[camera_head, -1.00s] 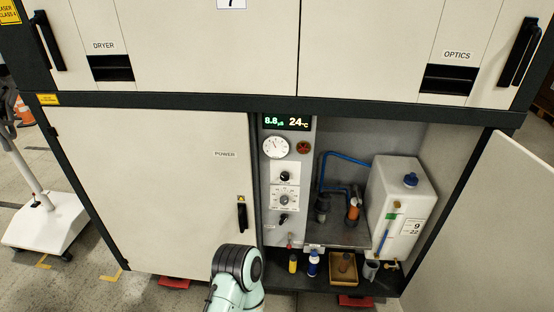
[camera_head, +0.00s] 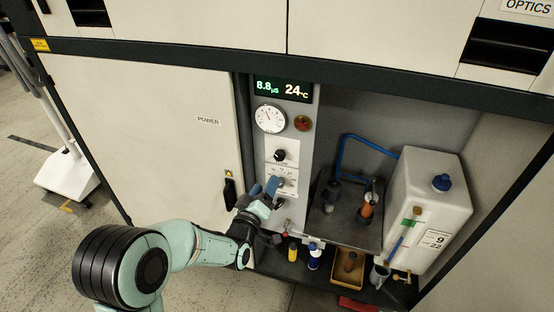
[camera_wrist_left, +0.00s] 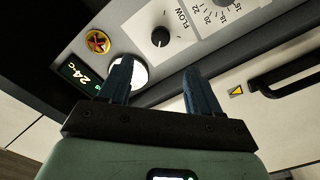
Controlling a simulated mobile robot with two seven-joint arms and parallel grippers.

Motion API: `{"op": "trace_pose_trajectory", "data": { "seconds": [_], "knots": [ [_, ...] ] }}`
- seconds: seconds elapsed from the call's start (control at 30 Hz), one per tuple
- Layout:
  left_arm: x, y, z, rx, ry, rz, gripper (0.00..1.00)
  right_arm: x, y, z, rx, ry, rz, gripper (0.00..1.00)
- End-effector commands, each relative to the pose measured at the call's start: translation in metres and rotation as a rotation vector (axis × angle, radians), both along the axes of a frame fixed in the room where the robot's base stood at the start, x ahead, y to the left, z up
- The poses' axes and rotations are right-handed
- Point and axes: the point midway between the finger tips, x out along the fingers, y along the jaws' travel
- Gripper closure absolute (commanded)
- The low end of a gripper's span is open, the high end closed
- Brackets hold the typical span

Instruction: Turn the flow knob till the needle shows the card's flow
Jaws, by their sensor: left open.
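The flow knob (camera_head: 280,155) is black, on a white plate of the grey panel; it also shows in the left wrist view (camera_wrist_left: 160,37) beside the word FLOW. The round white gauge (camera_head: 270,118) is above it; its needle points to the upper left, but its numbers are too small to read. In the left wrist view a finger partly covers the gauge (camera_wrist_left: 140,74). The card (camera_head: 435,239) on the white tank reads 9 and 22. My left gripper (camera_head: 264,187) is open and empty, below the flow knob and in front of the lower dial. My right gripper is not in view.
The lower dial (camera_head: 281,182) has a scale. A red knob (camera_head: 302,123) is right of the gauge. The display (camera_head: 283,89) reads 8.8 and 24 °C. The closed POWER door (camera_head: 150,130) is left; the white tank (camera_head: 425,195) and bottles are right.

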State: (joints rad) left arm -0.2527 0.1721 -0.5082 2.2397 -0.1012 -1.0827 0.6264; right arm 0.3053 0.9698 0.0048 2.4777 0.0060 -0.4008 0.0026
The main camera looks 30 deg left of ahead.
Motion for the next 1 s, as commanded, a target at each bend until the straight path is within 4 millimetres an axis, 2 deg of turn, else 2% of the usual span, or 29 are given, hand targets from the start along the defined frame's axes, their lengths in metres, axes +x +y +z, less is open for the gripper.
{"op": "trace_pose_trajectory", "data": {
  "seconds": [0.17, 0.4, 0.6, 0.8, 1.0],
  "knots": [
    [0.027, 0.005, 0.000, 0.004, 0.003, -0.002, 0.37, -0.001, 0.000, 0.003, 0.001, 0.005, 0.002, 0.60],
    [0.077, 0.015, 0.000, 0.006, 0.004, -0.002, 0.37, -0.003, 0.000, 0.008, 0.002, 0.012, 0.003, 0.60],
    [0.108, 0.022, -0.001, 0.004, 0.005, -0.002, 0.37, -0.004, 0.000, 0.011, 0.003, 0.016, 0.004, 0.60],
    [0.124, 0.025, -0.001, 0.003, 0.006, -0.002, 0.37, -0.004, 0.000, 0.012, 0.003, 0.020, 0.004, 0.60],
    [0.126, 0.026, -0.001, 0.002, 0.005, -0.001, 0.37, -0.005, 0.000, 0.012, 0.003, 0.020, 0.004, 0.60]
  ]
}}
